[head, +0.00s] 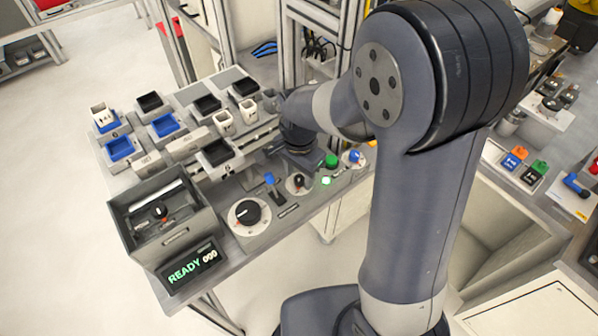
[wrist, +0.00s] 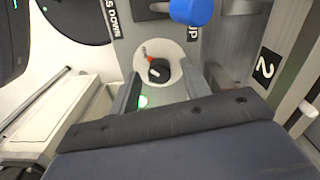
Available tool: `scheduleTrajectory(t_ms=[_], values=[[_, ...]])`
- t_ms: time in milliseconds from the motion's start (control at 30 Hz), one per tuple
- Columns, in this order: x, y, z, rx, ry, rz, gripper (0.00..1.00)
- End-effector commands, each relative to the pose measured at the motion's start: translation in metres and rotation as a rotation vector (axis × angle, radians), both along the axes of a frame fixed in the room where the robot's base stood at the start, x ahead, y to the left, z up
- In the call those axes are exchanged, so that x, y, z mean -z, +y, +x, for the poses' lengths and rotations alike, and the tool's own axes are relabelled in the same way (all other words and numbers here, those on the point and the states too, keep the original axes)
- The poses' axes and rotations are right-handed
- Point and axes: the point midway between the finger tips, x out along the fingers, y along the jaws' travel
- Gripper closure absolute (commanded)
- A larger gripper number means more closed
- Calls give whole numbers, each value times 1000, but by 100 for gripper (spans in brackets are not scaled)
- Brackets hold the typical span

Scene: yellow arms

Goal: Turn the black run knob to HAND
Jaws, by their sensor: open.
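The black run knob (wrist: 158,70) sits on a round white plate in the wrist view, with a red mark at its upper left. Small lettering by the mark is too small to read. In the head view the small black knob (head: 298,183) shows on the grey control panel. My gripper (wrist: 172,86) is open, with its two dark fingers apart on the left and right, around or just short of the knob. I cannot tell whether they touch it.
A blue-topped lever (head: 270,179) stands left of the knob, near a large black dial (head: 247,212). A green button (head: 331,161) and a lit green lamp (head: 326,181) are to the right. A grey box (head: 175,240) and a READY display (head: 190,267) stand further left.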

Motion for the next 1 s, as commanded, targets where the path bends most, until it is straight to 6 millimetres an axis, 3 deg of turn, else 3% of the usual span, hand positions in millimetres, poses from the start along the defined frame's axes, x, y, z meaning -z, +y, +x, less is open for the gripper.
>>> scheduleTrajectory(t_ms=[233,800,1000], values=[[1,0,0,0,0,0,55],[1,0,0,0,-1,1,100],[1,0,0,-15,-1,1,100]])
